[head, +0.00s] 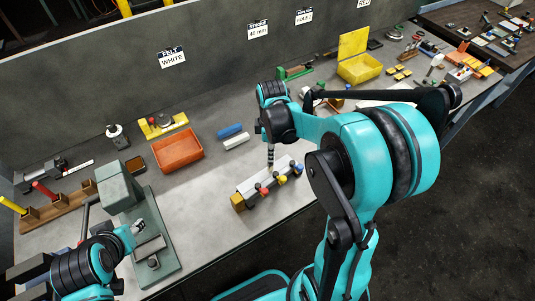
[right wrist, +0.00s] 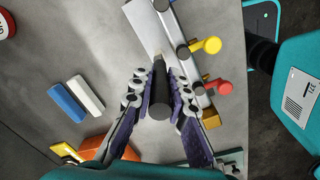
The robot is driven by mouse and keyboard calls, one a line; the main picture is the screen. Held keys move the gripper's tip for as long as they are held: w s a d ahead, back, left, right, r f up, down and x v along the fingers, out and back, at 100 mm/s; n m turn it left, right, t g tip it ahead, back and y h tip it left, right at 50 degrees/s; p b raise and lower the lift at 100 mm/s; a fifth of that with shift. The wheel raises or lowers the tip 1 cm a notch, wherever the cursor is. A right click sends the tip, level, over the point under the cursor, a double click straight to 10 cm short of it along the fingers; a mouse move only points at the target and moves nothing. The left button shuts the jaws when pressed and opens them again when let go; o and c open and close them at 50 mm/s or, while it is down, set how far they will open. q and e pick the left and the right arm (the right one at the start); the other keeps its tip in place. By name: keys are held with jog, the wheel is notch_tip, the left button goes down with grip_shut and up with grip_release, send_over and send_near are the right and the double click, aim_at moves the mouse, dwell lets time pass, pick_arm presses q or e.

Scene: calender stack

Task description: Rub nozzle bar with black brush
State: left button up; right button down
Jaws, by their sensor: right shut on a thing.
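The nozzle bar (head: 256,184) is a pale bar with yellow, red and blue knobs along its front side, lying on the bench. It also shows in the right wrist view (right wrist: 152,28). My right gripper (head: 270,150) is above the bar. In the right wrist view, its fingers (right wrist: 160,100) are shut on the black brush (right wrist: 160,92), a dark round handle seen nearly end-on.
An orange tray (head: 178,163) and blue (head: 230,131) and white (head: 237,141) blocks lie behind the bar. A green-grey press (head: 119,187) stands left. A yellow bin (head: 360,70) and loose tools are farther right. Bare bench lies between press and bar.

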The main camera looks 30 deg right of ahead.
jog(key=shift+s+a, duration=0.6)
jog(key=shift+a, duration=2.7)
jog(key=w+d, duration=0.1)
jog(key=d, duration=0.8)
jog(key=shift+w+b, duration=0.3)
notch_tip(320, 180, up, 6)
jog(key=p, duration=0.4)
jog(key=shift+p, duration=0.3)
notch_tip(320, 180, up, 3)
jog(key=shift+r+p, duration=0.1)
jog(key=shift+p, duration=1.05)
